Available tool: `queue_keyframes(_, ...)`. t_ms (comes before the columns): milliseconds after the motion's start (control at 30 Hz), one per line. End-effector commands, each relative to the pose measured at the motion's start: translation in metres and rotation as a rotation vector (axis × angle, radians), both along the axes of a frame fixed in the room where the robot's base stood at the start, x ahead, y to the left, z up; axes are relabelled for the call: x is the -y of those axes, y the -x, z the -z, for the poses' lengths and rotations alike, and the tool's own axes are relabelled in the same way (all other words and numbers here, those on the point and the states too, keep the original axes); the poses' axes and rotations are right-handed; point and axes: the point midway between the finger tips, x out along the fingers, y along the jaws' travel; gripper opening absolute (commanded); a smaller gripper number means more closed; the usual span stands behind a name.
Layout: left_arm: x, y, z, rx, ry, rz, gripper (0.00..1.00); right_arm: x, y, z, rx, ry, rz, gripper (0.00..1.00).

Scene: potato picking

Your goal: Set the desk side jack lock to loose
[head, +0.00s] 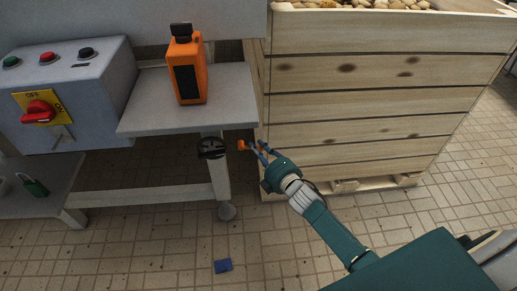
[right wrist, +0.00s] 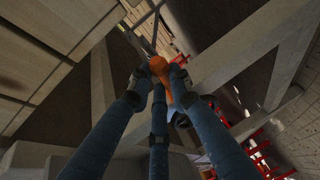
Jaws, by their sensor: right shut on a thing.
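My right gripper (head: 255,148) is beside the front leg of the desk (head: 190,121), below the desk top. Its fingers are shut on a small orange piece (head: 242,145), likely the handle of the jack lock. The right wrist view shows the fingers around the orange piece (right wrist: 160,68). A black round fitting (head: 211,148) sits on the desk leg just left of the orange piece. The frames do not show clearly how the two join or how the lock is set. My left gripper is not in view.
A large wooden crate (head: 360,95) of potatoes stands close right of the desk. An orange device (head: 187,70) stands on the desk top. A grey control box (head: 75,85) with a red switch is at left.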

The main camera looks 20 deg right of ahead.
Motion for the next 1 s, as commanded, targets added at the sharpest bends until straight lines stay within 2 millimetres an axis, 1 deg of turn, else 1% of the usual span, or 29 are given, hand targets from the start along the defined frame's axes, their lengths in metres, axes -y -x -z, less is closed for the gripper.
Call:
queue_keyframes(33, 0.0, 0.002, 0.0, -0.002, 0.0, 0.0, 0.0, -0.005, -0.003, -0.01, 0.02, -0.009, -0.009, 0.0)
queue_keyframes(267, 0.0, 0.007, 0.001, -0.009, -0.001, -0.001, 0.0, -0.005, -0.003, -0.01, 0.019, -0.009, -0.009, 0.0)
queue_keyframes(500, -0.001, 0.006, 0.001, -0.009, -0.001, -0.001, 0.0, -0.005, -0.003, -0.009, 0.019, -0.009, -0.009, 0.0)
queue_keyframes(533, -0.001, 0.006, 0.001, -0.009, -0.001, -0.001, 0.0, -0.005, -0.003, -0.009, 0.019, -0.009, -0.009, 0.24)
queue_keyframes(600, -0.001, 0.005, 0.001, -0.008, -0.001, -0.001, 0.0, -0.005, -0.003, -0.009, 0.018, -0.008, -0.008, 0.36)
queue_keyframes(867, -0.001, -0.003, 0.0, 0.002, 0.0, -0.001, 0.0, -0.002, -0.001, -0.004, 0.008, -0.004, -0.004, 0.36)
queue_keyframes(1000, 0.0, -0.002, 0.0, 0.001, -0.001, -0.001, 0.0, 0.0, 0.009, -0.003, 0.005, -0.002, -0.004, 0.36)
